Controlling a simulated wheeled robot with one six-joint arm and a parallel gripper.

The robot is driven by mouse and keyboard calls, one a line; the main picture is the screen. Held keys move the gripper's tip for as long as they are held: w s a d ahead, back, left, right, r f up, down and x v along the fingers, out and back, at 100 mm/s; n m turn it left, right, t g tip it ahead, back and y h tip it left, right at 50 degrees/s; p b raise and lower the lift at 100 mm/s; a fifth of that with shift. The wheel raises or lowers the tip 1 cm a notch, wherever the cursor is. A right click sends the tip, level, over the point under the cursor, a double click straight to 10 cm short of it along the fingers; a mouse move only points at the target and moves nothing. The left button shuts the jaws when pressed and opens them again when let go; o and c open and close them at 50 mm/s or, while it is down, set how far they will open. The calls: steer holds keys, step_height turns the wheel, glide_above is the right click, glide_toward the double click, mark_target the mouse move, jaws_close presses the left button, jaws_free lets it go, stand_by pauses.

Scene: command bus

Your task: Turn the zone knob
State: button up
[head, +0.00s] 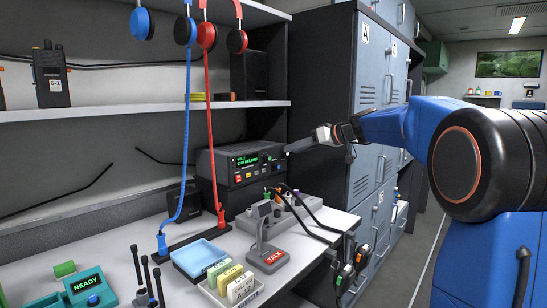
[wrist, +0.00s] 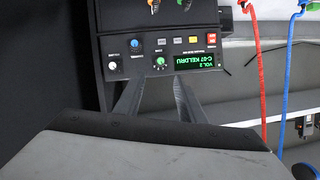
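A dark radio unit (head: 241,165) with a lit green display (head: 247,160) stands on the worktop against the wall. The wrist view shows its face upside down, with the display (wrist: 196,59) reading roughly "VOL 2, C-07 KELDRU". A green knob (wrist: 160,62), a blue knob (wrist: 136,43) and a small white knob (wrist: 112,66) sit on the panel. Their labels are too small to read, so I cannot tell which is the zone knob. My gripper (wrist: 160,82) is open and empty, its fingers straddling the line to the green knob; contact is not visible. In the head view my gripper (head: 289,150) is at the radio's right end.
A shelf (head: 230,104) runs above the radio, with headsets and blue and red cords (head: 210,140) hanging left of it. Grey lockers (head: 378,90) stand right. A microphone (head: 264,235), a blue tray (head: 199,256) and cables are on the worktop below.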

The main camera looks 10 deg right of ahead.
mark_target(267, 158)
steer(key=x, duration=1)
steer(key=shift+w+a, duration=0.2)
steer(key=shift+a, duration=0.1)
steer(key=shift+f, duration=0.1)
steer(key=shift+c, duration=0.6)
jaws_close()
